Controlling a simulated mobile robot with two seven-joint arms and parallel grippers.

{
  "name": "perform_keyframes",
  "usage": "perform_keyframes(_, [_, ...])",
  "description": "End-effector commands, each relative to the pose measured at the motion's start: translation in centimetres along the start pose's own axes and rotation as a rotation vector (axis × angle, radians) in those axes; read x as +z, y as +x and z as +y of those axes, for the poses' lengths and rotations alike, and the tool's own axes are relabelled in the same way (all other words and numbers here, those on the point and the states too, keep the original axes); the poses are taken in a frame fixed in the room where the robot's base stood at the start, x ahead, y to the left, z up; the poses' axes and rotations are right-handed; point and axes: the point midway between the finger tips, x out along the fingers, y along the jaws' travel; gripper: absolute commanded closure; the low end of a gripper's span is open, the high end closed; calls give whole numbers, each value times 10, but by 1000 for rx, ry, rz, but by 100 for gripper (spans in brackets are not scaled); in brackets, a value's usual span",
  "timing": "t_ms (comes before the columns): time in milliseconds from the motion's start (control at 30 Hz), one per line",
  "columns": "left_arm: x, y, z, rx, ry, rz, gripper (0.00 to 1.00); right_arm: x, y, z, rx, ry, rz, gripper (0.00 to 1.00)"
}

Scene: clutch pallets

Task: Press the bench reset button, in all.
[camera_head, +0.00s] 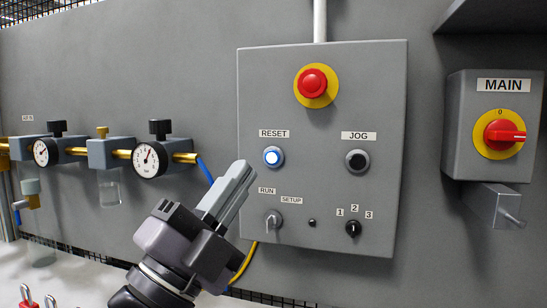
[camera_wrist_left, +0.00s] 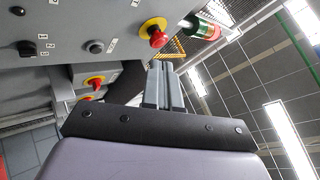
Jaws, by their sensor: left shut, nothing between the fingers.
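The reset button (camera_head: 273,156) is a round, lit bluish-white button in a metal ring, under a RESET label (camera_head: 273,133) on the grey control box (camera_head: 322,220). My left gripper (camera_head: 243,170) is shut and empty, its fingers pointing up and right, with the tips just left of and slightly below the button in the picture. The gap in depth between tips and button cannot be judged. The shut fingers also show in the left wrist view (camera_wrist_left: 163,72); I cannot make out the reset button there. My right gripper is not in view.
A red emergency stop (camera_head: 312,83) on a yellow disc sits above, and a black JOG button (camera_head: 357,161) to the right. A RUN/SETUP switch (camera_head: 273,222) and a selector knob (camera_head: 353,228) sit below. Gauges (camera_head: 150,159) are left; the MAIN switch (camera_head: 503,134) is right.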

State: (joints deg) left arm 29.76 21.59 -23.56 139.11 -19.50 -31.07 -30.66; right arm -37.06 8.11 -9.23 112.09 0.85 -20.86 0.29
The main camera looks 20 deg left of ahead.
Motion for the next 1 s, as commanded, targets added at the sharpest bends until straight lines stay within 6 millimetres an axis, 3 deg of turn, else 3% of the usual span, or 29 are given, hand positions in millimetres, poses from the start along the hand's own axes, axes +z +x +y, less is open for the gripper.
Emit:
perform_keyframes(233, [5,6,5,0,-1,-1,100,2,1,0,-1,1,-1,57])
perform_keyframes(700, [36,50,36,0,-2,-3,100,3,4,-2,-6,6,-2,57])
perform_keyframes(1000, [45,61,45,0,-2,0,100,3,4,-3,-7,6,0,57])
